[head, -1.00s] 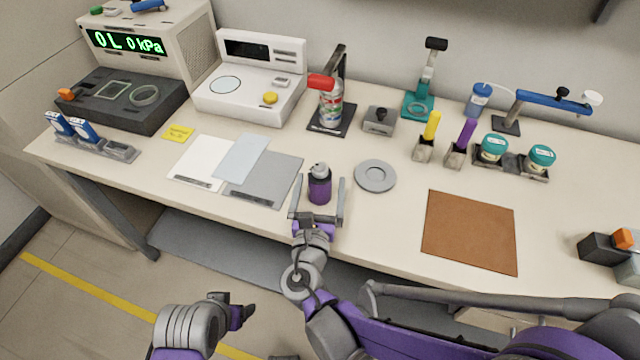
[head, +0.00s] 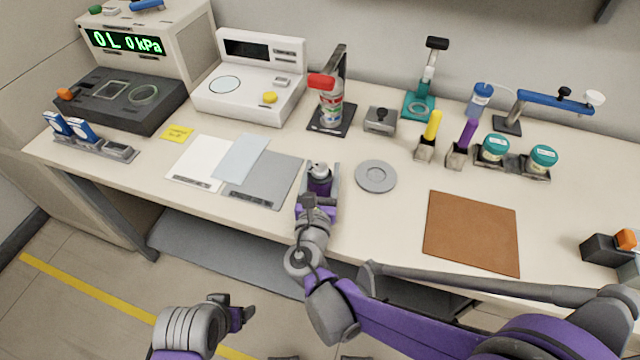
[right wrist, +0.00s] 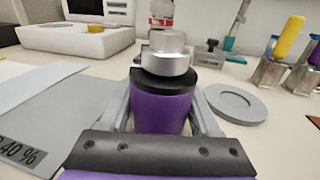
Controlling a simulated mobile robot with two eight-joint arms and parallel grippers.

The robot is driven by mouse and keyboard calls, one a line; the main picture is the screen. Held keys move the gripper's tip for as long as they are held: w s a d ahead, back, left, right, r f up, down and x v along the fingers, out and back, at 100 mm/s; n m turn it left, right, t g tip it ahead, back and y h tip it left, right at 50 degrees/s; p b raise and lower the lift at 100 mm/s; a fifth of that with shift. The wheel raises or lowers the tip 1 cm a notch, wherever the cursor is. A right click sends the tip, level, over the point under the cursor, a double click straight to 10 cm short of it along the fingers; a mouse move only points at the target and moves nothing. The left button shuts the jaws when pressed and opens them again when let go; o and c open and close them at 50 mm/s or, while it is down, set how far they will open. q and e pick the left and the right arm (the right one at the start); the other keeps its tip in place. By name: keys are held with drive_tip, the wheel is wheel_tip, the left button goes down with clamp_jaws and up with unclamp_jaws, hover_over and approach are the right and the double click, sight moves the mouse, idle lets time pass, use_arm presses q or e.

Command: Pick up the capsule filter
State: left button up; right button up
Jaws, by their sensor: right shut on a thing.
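The capsule filter appears to be the small purple cylinder (head: 320,182) with a black collar and grey metal cap, upright on the table. It fills the middle of the right wrist view (right wrist: 164,95). My right gripper (head: 319,182) is shut on it, with one finger on each side of the purple body. The gripper also shows in the right wrist view (right wrist: 163,112). Its lower part is hidden behind the gripper's palm. My left gripper (head: 240,307) is low in front of the table, away from the objects; its finger gap is not clear.
A grey ring-shaped disc (head: 376,177) lies just right of the cylinder. A grey mat (head: 266,182) lies to its left. A red-capped spray can (head: 330,105) stands behind. A brown mat (head: 472,232) lies at right. Table between disc and brown mat is bare.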

clamp_jaws()
drive_tip(key=shift+r, duration=0.1)
